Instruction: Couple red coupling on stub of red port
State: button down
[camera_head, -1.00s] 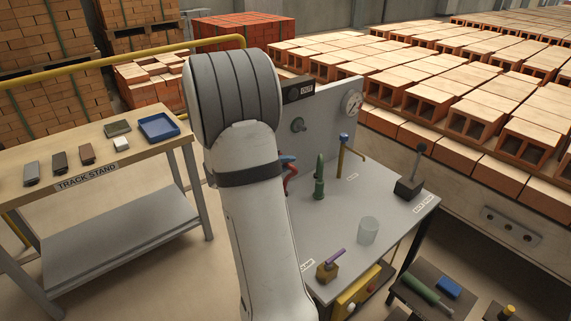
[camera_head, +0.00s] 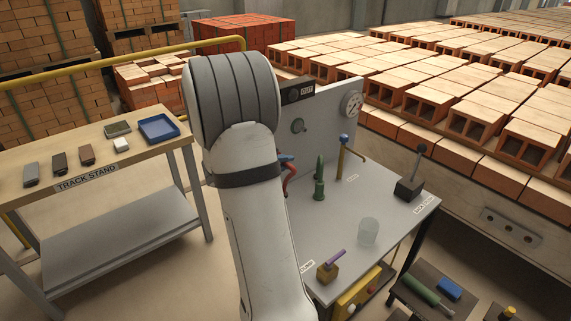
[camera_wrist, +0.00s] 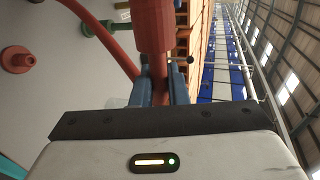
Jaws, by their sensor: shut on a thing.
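In the wrist view my gripper (camera_wrist: 160,82) is shut, its two blue-grey fingers on either side of the narrower part of the red coupling (camera_wrist: 153,28). The coupling's thicker body extends past the fingertips toward the top of the picture. The red port (camera_wrist: 17,59), a round flange with a short stub, is on the pale panel at the left. The coupling is apart from it. A red hose (camera_wrist: 106,36) runs diagonally between them.
The bench (camera_head: 340,205) carries a green post (camera_head: 319,178), a yellow pipe with a blue top (camera_head: 342,155), a clear cup (camera_head: 368,231) and a black lever box (camera_head: 409,188).

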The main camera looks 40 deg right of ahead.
jog(key=shift+w+d, duration=0.15)
jog(key=shift+w, duration=1.65)
jog(key=c, duration=1.3)
grip_release()
jog(key=shift+c, duration=0.2)
jog(key=v, duration=0.7)
jog(key=shift+a, duration=0.35)
jog(key=shift+r, duration=0.1)
